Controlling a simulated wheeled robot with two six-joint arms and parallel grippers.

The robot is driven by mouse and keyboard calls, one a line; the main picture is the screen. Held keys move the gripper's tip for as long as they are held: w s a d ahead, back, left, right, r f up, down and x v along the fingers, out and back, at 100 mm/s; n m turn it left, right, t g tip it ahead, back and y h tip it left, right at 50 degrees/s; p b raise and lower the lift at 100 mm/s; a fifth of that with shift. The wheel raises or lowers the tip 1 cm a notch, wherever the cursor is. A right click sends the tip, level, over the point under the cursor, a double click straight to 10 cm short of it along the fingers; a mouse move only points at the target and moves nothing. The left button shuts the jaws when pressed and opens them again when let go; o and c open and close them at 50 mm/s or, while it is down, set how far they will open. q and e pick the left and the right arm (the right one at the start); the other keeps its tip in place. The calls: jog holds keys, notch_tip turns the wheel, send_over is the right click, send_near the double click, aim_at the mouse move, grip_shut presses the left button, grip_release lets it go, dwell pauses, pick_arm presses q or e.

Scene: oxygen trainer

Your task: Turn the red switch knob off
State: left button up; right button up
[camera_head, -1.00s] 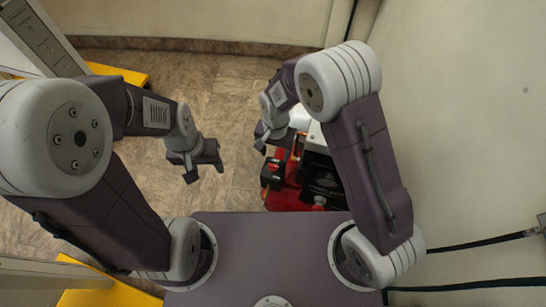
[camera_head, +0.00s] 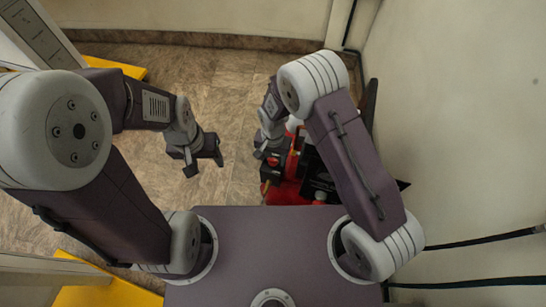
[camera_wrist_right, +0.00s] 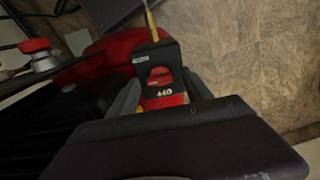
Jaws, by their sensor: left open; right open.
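The red switch knob (camera_wrist_right: 160,76) sits on the face of a small black box (camera_wrist_right: 150,60) in the right wrist view. My right gripper (camera_wrist_right: 160,92) is open, with its grey fingers on either side of the lower part of the box. I cannot tell whether they touch it. In the head view the right gripper (camera_head: 268,150) is over the black box (camera_head: 273,168), and the knob is hard to make out there. My left gripper (camera_head: 205,160) is open and empty above the floor, to the left of the box.
The box is on a red machine (camera_head: 290,191) with black parts, partly hidden under my right arm. A wall stands close on the right. Tiled floor (camera_head: 235,100) is clear between the arms.

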grip_shut()
jog(key=shift+r+n, duration=0.1)
jog(key=shift+n, duration=0.3)
jog(key=n+p, duration=0.1)
jog(key=n, duration=0.2)
jog(key=shift+p, duration=0.3)
jog(key=n+p, duration=0.1)
jog(key=n, duration=0.3)
jog(key=n+p, duration=0.1)
jog(key=n, duration=0.4)
jog(key=n+p, duration=0.1)
jog(key=n, duration=0.3)
jog(key=shift+n, duration=0.7)
